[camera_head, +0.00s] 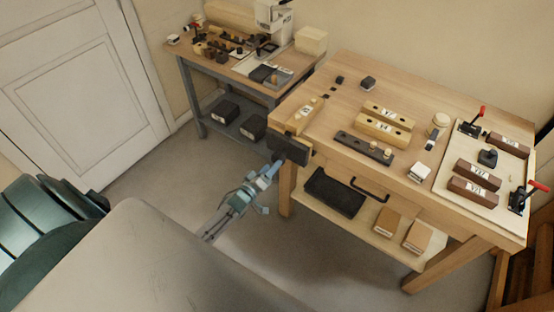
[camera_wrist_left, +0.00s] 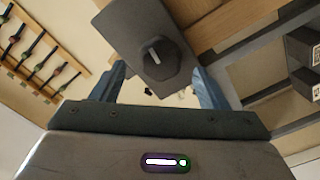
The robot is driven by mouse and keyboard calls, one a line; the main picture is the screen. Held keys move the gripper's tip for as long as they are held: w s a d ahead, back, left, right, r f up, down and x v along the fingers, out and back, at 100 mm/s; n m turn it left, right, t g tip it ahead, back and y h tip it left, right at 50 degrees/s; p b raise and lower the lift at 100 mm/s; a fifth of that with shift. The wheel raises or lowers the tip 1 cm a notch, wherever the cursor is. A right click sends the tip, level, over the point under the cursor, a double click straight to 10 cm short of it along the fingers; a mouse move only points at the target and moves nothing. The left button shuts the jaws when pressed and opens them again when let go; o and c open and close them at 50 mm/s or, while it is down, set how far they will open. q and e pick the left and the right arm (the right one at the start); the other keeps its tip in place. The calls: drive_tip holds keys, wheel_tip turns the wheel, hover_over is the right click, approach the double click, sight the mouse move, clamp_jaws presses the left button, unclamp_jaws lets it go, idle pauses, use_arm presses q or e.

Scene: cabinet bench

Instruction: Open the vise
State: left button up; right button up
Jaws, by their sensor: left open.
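The vise (camera_head: 289,149) is a dark grey block on the left front corner of the wooden workbench (camera_head: 345,140). In the left wrist view the vise's dark face (camera_wrist_left: 135,25) shows a round black knob (camera_wrist_left: 155,57) with a pale mark. My left gripper (camera_head: 272,168) is just in front of the vise, below its face. In the left wrist view its blue fingers (camera_wrist_left: 158,76) are open, one on each side of the knob. I cannot tell whether they touch it. My right gripper is not in view.
Labelled wooden blocks (camera_head: 387,115) and a dark rail (camera_head: 364,147) lie on the bench top. A white board (camera_head: 460,205) with red-handled clamps is at the right. A black tray (camera_head: 334,193) sits on the lower shelf. A second bench (camera_head: 230,73) stands behind left. Floor left of the bench is clear.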

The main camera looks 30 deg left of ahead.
use_arm(q)
drive_tip(key=s+p, duration=0.1)
drive_tip(key=s, duration=0.2)
drive_tip(key=shift+s+a, duration=0.1)
drive_tip(key=shift+s, duration=0.25)
